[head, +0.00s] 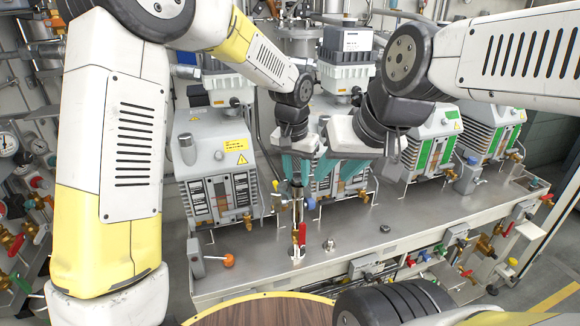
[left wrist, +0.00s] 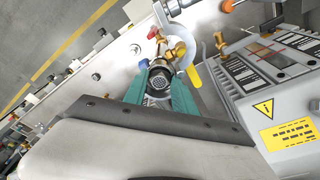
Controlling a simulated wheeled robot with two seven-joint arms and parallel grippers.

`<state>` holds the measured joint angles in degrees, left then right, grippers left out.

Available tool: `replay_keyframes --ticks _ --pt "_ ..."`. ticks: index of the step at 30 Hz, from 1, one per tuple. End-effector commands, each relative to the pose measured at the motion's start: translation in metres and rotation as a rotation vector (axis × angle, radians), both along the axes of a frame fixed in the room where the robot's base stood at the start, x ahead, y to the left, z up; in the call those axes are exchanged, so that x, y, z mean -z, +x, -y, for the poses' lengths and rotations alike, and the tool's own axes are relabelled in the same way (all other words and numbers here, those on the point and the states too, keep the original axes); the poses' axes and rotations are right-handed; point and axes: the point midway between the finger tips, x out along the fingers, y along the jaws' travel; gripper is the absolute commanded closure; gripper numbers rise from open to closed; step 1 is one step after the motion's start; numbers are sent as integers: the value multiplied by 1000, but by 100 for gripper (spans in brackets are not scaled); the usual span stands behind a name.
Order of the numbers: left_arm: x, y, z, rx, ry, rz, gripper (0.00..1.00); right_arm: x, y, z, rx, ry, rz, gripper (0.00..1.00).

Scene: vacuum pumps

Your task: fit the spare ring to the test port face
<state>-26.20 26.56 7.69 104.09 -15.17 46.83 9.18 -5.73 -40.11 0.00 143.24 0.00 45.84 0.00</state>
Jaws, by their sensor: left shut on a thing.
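My left gripper (head: 297,181) points down over the bench, with its teal fingers at the top of a slim upright metal fitting (head: 298,212). In the left wrist view, the left gripper (left wrist: 160,88) is shut on a small round dark piece with a grey mesh face (left wrist: 159,83), which looks like the ring. Brass parts and a curved silver tube (left wrist: 184,50) stand right behind it. I cannot tell whether the piece touches the port face, which is hidden. My right gripper (head: 337,183) has its teal fingers spread, empty, just right of the left one.
Grey pumps (head: 213,160) stand along the back of the steel bench (head: 350,236). A red lever (head: 302,234) and a yellow handle (left wrist: 193,76) sit close to the fitting. An orange knob (head: 228,261) is at front left. The front middle of the bench is mostly clear.

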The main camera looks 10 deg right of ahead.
Motion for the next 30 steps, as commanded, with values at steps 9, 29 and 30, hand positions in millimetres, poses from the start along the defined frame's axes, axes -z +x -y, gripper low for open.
replay_keyframes --ticks 9,29,30 --pt "1 0 0 0 0 0 100 0 0 0 0 0 0 64" --pt "-8 -1 -1 0 -1 2 42 0 0 0 0 0 0 64" --pt "-14 -1 -1 0 -1 3 42 0 0 0 0 0 0 64"
